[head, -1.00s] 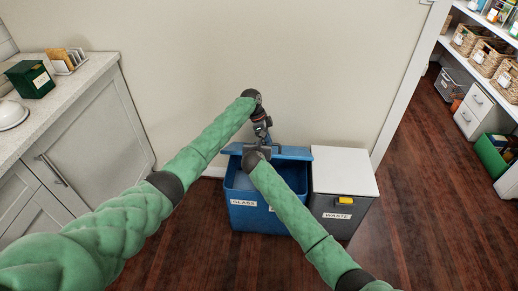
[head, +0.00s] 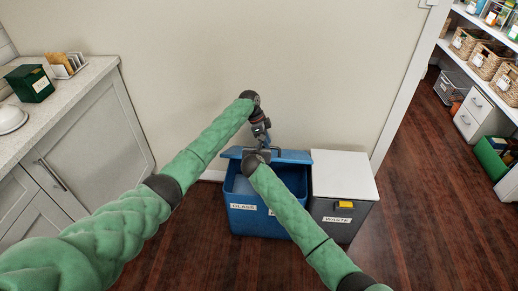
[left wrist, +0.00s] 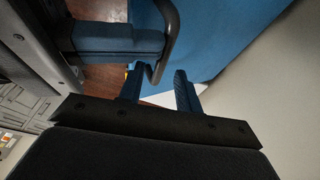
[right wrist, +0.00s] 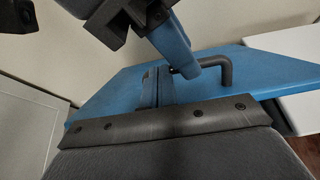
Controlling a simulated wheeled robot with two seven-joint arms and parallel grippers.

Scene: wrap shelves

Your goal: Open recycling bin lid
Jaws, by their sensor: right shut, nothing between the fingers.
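The blue recycling bin (head: 240,222), labelled GLASS, stands against the wall. My right gripper (right wrist: 157,88) is shut and empty, in front of the lid beside the handle (right wrist: 226,72). My right arm hides part of the bin's front.
A grey WASTE bin (head: 335,220) with a white lid (head: 343,175) and yellow latch stands right beside the blue bin. A cabinet with a counter (head: 90,85) is at the left. Shelves with baskets (head: 483,65) are at the right. The wooden floor at the front right is clear.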

